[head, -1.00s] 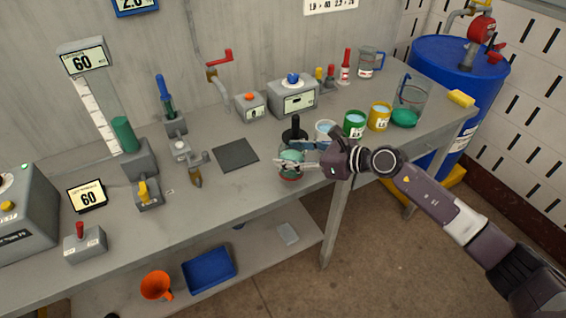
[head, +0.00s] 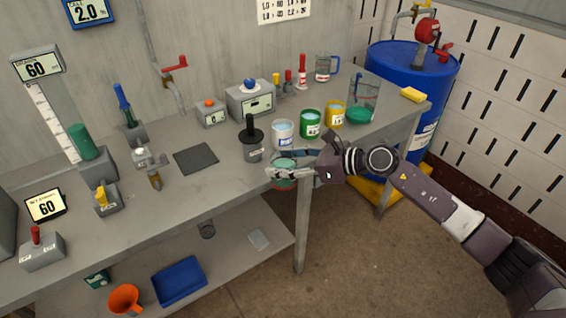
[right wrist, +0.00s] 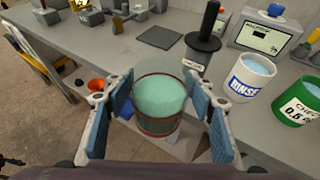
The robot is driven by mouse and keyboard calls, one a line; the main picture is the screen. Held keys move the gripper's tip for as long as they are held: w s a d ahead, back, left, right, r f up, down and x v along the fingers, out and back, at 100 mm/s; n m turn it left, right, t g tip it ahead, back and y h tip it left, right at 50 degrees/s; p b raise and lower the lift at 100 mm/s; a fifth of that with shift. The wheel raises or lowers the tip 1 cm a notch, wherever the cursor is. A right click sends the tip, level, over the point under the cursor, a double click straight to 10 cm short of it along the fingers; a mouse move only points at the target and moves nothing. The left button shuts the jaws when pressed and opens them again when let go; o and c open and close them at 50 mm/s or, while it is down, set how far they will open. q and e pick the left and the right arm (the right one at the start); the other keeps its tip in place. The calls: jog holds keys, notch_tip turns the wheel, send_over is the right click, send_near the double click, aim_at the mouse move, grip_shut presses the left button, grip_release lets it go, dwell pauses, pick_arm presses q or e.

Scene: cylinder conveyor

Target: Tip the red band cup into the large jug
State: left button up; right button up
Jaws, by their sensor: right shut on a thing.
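The red band cup (head: 285,183) is clear, with green liquid and red-brown bands, held about upright at the bench's front edge. It fills the middle of the right wrist view (right wrist: 158,122). My right gripper (head: 287,166) is shut on it, with blue pads at either side in the right wrist view. The large jug (head: 372,97) appears to be the bigger clear vessel with a blue handle at the right end of the bench, up and right of the cup. My left gripper is in neither view.
Between cup and jug stand the white rinse pot (head: 283,136), green pot (head: 310,127) and yellow pot (head: 335,115). A green bowl (head: 359,116) is at the jug's foot. A black-handled stand (head: 252,148) is left of the cup. A smaller jug (head: 323,68) stands behind.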

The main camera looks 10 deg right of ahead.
jog(key=c, duration=1)
